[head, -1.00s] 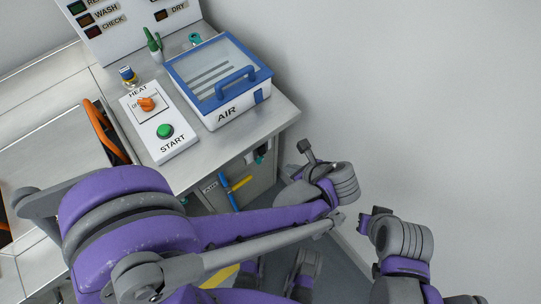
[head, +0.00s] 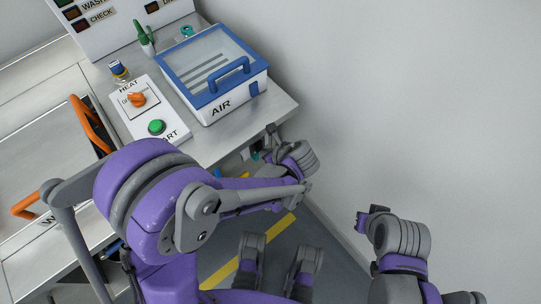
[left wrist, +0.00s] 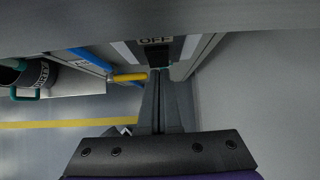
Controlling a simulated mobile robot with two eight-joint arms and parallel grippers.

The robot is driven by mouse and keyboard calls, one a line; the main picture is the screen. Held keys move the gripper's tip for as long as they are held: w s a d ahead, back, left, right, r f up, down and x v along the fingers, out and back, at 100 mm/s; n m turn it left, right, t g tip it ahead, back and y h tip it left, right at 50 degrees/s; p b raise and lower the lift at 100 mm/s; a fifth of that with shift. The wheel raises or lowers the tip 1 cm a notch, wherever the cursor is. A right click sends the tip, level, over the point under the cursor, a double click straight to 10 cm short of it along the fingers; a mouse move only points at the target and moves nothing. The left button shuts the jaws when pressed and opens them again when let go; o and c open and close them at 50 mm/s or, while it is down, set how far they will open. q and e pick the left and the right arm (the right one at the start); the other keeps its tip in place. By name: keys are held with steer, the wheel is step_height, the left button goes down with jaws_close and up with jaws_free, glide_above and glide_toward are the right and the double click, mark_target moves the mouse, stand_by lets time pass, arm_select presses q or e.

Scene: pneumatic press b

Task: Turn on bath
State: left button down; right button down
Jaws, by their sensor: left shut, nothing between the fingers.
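My left gripper (head: 272,138) is at the right front edge of the bench. It is shut and empty. In the left wrist view its closed fingers (left wrist: 160,95) point at a dark switch-like part (left wrist: 157,55) under a sign reading OFF (left wrist: 155,40), below the bench edge; I cannot tell whether they touch. The orange HEAT knob (head: 136,99) and green START button (head: 157,127) sit on a white panel on the bench. No label reading bath is legible. My right gripper (head: 371,219) is at the lower right, away from the bench; its jaws are unclear.
The blue-and-white AIR box (head: 258,88) stands closed on the bench. Orange handles (head: 90,124) are on a metal lid at the left. A yellow handle (left wrist: 130,77) and blue bar (left wrist: 90,60) are left of my fingers. A grey wall (head: 420,100) bounds the right.

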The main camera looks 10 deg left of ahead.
arm_select(q)
steer(key=shift+a+f, duration=0.1)
arm_select(e)
steer(key=shift+f, duration=0.1)
arm_select(q)
steer(key=shift+w+a, duration=0.15)
steer(key=shift+w, duration=0.05)
arm_select(e)
steer(key=shift+f, duration=0.2)
steer(key=shift+r, duration=0.1)
arm_select(q)
steer(key=shift+r, duration=0.8)
arm_select(e)
steer(key=shift+r, duration=0.5)
